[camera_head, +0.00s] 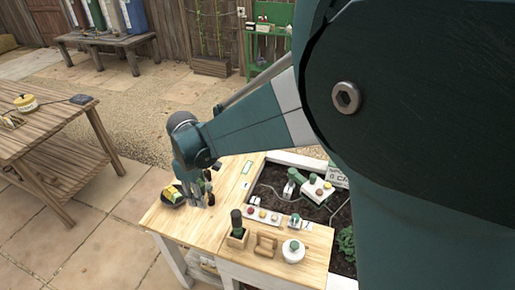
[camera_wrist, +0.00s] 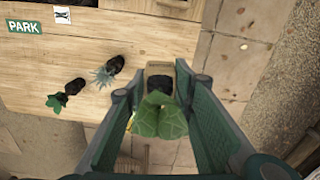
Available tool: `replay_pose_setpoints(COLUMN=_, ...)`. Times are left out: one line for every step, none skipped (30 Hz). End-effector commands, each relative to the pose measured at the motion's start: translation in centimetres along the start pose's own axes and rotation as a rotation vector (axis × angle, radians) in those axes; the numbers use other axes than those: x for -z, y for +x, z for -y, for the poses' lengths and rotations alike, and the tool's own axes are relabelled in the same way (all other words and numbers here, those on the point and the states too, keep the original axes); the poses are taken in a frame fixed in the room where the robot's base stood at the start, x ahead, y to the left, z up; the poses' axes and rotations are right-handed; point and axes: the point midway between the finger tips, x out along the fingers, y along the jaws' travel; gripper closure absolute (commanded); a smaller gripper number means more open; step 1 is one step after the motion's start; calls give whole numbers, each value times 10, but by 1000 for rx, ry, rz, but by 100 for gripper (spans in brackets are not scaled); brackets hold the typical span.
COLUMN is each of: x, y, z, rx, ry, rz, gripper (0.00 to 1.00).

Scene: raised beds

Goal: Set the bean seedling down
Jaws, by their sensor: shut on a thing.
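The bean seedling, with broad green leaves (camera_wrist: 158,116), is between the two fingers of my gripper (camera_wrist: 161,84) in the wrist view. The gripper is shut on it. Its dark root plug shows just beyond the leaves, in front of a tan, labelled box-like thing; I cannot tell whether the plug touches that. In the head view my gripper (camera_head: 203,194) is over the left end of the wooden bench top (camera_head: 160,219). The seedling is not clear there.
A dark dish with a yellow thing (camera_head: 173,194) is just left of my gripper. A soil bed (camera_head: 272,178) lies right.

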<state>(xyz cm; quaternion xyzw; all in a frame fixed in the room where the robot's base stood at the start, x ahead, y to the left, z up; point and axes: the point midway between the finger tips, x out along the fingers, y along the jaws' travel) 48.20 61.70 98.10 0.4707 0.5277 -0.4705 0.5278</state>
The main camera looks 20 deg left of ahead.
Motion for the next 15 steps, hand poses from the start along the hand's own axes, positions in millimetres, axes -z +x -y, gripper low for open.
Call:
replay_pose_setpoints(x=1, y=0, z=-7, rx=0, ry=4, rz=0, gripper=87)
replay_pose_setpoints(x=1, y=0, z=-11, rx=0, ry=6, rz=0, gripper=87)
replay_pose_setpoints(x=2, y=0, z=-16, rx=0, ry=8, rz=0, gripper=87)
replay_pose_setpoints(x=2, y=0, z=-20, rx=0, ry=10, rz=0, gripper=87)
replay_pose_setpoints(x=2, y=0, z=-24, rx=0, ry=11, rz=0, gripper=87)
replay_pose_setpoints(x=2, y=-1, z=-30, rx=0, ry=14, rz=0, gripper=87)
replay_pose_setpoints(x=2, y=-1, z=-36, rx=0, ry=17, rz=0, gripper=87)
replay_pose_setpoints(x=2, y=-1, z=-42, rx=0, ry=20, rz=0, gripper=87)
replay_pose_setpoints(x=2, y=-1, z=-49, rx=0, ry=23, rz=0, gripper=87)
replay_pose_setpoints(x=2, y=-1, z=-55, rx=0, ry=26, rz=0, gripper=87)
replay_pose_setpoints(x=2, y=-2, z=-62, rx=0, ry=29, rz=0, gripper=87)
replay_pose_setpoints(x=1, y=-2, z=-72, rx=0, ry=35, rz=0, gripper=87)
replay_pose_setpoints(x=1, y=-2, z=-80, rx=0, ry=39, rz=0, gripper=87)
replay_pose_setpoints(x=0, y=-2, z=-88, rx=0, ry=43, rz=0, gripper=87)
replay_pose_setpoints(x=0, y=-2, z=-101, rx=0, ry=48, rz=0, gripper=87)
